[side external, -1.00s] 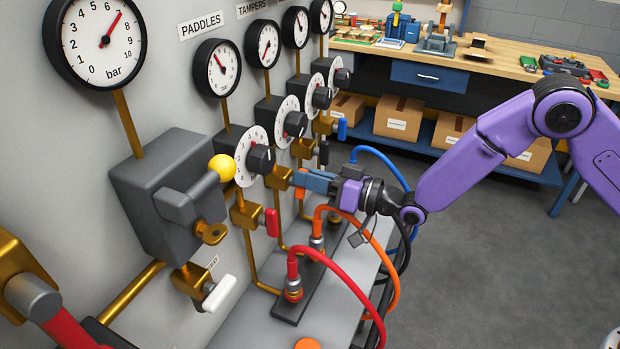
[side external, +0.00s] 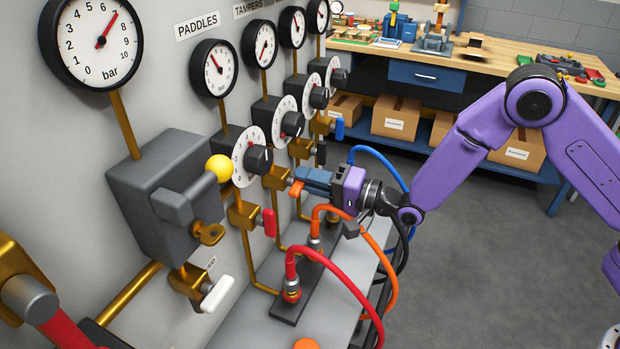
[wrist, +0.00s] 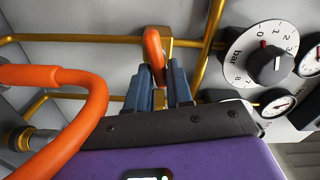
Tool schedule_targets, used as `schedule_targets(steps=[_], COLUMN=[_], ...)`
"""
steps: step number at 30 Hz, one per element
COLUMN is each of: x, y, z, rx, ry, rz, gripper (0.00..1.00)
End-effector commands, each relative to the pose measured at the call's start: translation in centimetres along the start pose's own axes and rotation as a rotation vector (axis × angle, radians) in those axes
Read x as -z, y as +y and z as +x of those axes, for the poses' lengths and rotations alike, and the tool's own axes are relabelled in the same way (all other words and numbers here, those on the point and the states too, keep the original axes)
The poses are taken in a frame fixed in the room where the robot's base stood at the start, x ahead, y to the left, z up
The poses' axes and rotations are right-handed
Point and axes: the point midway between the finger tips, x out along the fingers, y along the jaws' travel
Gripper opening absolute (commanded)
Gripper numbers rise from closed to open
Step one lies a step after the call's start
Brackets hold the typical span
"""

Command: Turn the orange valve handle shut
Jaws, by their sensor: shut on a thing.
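The orange valve handle (side external: 296,188) is on a brass valve (side external: 276,177), the second one along the panel, behind the valve with the red handle (side external: 269,222). My gripper (side external: 304,182) reaches it from the right with its blue fingers closed around the handle. In the wrist view, the orange handle (wrist: 154,50) stands between the two blue fingertips (wrist: 159,75), with its rounded end showing above them. The fingers hide part of the handle in both views.
An orange hose (wrist: 85,85) loops close on the left in the wrist view. A red hose (side external: 340,275) and a blue hose (side external: 385,160) arch near my gripper. A white handle (side external: 218,293) is lower left.

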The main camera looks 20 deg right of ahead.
Motion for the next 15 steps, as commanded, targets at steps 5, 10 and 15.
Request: schedule_targets(steps=[5,10,15], x=[-0.16,-0.18,-0.19], y=[0.28,0.37,0.43], z=[-0.03,-0.03,-0.03], rx=[-0.003,-0.002,-0.002], ry=[-0.003,-0.004,-0.004], rz=[0.12,0.199,0.244], gripper=[0.0,0.0,0.0])
